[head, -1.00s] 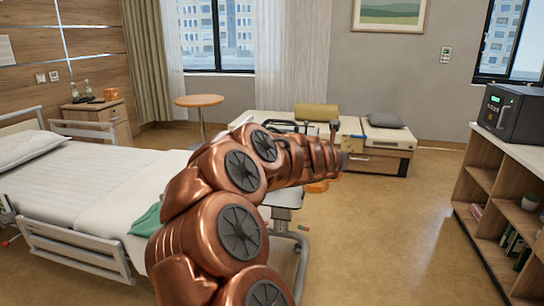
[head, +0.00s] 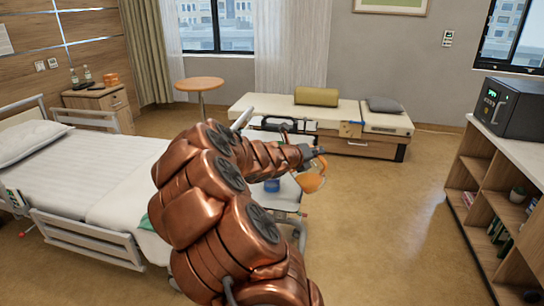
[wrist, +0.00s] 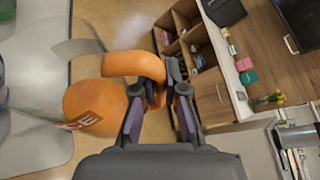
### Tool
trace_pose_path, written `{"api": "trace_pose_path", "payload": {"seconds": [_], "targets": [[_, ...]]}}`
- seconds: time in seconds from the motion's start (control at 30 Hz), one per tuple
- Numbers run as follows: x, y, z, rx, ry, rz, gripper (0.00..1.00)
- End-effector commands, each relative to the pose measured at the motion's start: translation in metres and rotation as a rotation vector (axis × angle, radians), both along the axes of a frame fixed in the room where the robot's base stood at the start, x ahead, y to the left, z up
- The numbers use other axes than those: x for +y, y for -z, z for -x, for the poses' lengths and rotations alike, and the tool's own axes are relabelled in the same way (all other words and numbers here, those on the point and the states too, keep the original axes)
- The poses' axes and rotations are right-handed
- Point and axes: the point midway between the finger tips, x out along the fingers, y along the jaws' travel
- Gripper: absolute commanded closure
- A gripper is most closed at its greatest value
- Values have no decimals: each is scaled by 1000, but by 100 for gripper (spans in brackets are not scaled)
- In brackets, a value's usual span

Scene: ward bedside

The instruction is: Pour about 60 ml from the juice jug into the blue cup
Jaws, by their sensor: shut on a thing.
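The orange juice jug (head: 313,181) hangs at the end of my arm in the head view. In the wrist view the jug (wrist: 92,103) shows its rounded orange body with white lettering and its handle. My gripper (wrist: 158,88) is shut on the handle; in the head view my gripper (head: 314,155) is small and partly hidden by my arm. The blue cup (head: 272,186) stands on the overbed table (head: 286,203), left of the jug in the head view and partly behind my arm. I cannot see the level inside the jug or the cup.
The bed (head: 82,175) is on the left, its rail beside the table. A daybed (head: 265,108) stands at the back under the window. A shelf unit (head: 484,180) with a dark appliance (head: 510,107) is on the right. Open floor lies between table and shelves.

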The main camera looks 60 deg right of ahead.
Motion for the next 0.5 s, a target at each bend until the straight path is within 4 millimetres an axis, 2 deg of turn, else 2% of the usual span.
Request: {"api": "trace_pose_path", "payload": {"seconds": [0.03, 0.5], "targets": [[1, -11, -4, 32, -1, 1, 100], [3, -37, -27, 303, -2, 32, 100]]}}
